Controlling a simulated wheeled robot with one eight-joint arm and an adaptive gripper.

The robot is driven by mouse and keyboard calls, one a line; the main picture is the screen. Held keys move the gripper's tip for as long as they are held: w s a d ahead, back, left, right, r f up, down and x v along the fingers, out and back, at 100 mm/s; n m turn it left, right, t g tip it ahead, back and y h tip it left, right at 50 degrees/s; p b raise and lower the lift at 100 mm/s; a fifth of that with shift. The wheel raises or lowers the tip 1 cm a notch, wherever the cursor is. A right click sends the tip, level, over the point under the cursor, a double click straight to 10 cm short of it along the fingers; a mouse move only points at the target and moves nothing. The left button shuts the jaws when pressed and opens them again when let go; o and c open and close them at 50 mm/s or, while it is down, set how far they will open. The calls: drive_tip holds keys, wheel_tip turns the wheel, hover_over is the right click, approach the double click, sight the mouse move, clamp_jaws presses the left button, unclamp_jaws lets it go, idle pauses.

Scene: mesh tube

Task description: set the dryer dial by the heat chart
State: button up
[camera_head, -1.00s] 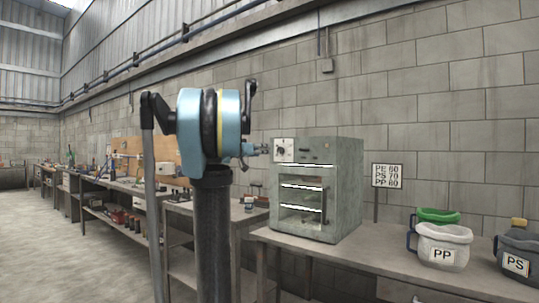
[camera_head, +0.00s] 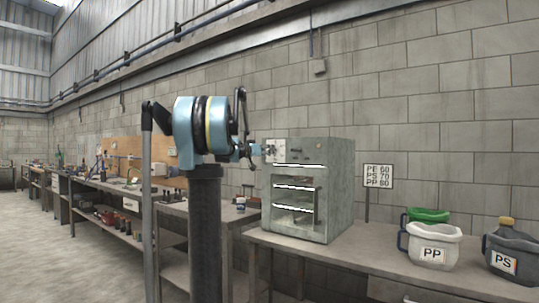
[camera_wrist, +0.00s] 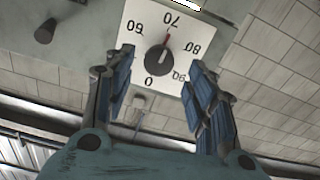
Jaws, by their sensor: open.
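The grey-green dryer (camera_head: 340,190) stands on the bench, its dial plate (camera_head: 280,145) at the upper left of its front. In the wrist view the white dial plate (camera_wrist: 133,52) is upside down, marked 0, 60, 70, 80 and 90. The dark dial knob (camera_wrist: 155,60) has a red pointer aimed close to 70. My gripper (camera_head: 262,149) is at the plate; in the wrist view its open blue fingers (camera_wrist: 160,57) lie either side of the knob, with visible gaps. Contact cannot be told. The heat chart (camera_head: 378,176) reads PE 60, PS 70, PP 80.
A white PP bin (camera_head: 432,243), a green bin (camera_head: 428,214) and a dark PS bin (camera_head: 514,250) stand on the bench right of the dryer. Another dark knob (camera_wrist: 45,31) shows beside the dial plate.

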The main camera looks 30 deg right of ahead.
drive_tip(key=shift+x, duration=2.2)
drive_tip(key=c, duration=1.1)
